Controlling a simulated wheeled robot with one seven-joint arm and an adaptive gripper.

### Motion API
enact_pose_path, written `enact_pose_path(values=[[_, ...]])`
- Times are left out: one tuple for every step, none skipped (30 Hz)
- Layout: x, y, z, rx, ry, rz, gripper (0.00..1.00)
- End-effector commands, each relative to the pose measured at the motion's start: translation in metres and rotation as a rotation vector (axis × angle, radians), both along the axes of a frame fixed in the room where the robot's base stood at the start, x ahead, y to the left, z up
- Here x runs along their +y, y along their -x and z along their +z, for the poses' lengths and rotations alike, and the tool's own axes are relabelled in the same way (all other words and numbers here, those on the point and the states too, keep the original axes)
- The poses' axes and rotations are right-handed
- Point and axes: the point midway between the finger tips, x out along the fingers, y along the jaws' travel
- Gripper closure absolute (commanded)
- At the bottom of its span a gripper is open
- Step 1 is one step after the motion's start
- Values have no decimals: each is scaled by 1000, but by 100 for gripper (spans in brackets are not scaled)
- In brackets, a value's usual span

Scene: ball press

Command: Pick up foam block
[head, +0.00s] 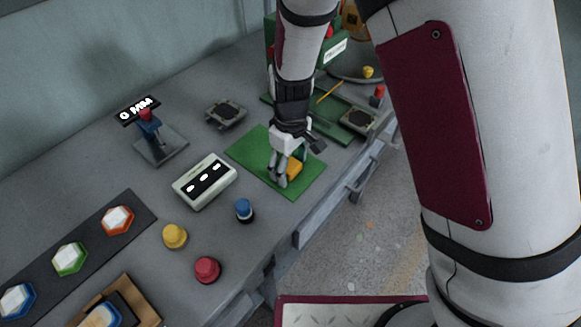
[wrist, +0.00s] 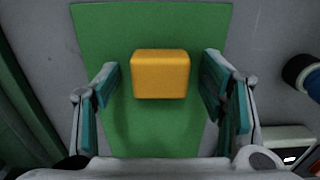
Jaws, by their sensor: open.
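The foam block is a yellow-orange rounded block (wrist: 160,75) lying on a green mat (wrist: 110,20). In the wrist view it sits between my open fingers, with a gap on each side. My gripper (wrist: 160,85) is open and holds nothing. In the head view my gripper (head: 284,176) points down over the green mat (head: 250,150), and part of the foam block (head: 294,168) shows beside its fingers; the rest is hidden behind them.
A white box with three lit windows (head: 205,181) stands left of the mat. A blue-topped knob (head: 244,209), a yellow knob (head: 174,236) and a red knob (head: 207,269) stand nearby. A joystick (head: 150,125) is farther back. The table's edge runs right of the mat.

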Motion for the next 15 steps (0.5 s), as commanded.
enact_pose_path(values=[[0,0,0,0,0,0,35],[0,0,0,0,0,0,35],[0,0,0,0,0,0,35],[0,0,0,0,0,0,42],[0,0,0,0,0,0,49],[0,0,0,0,0,0,58],[0,0,0,0,0,0,64],[0,0,0,0,0,0,71],[0,0,0,0,0,0,74],[0,0,0,0,0,0,74],[0,0,0,1,1,0,74],[0,0,0,1,1,0,74],[0,0,0,1,1,0,74],[0,0,0,1,1,0,77],[0,0,0,1,1,0,77]])
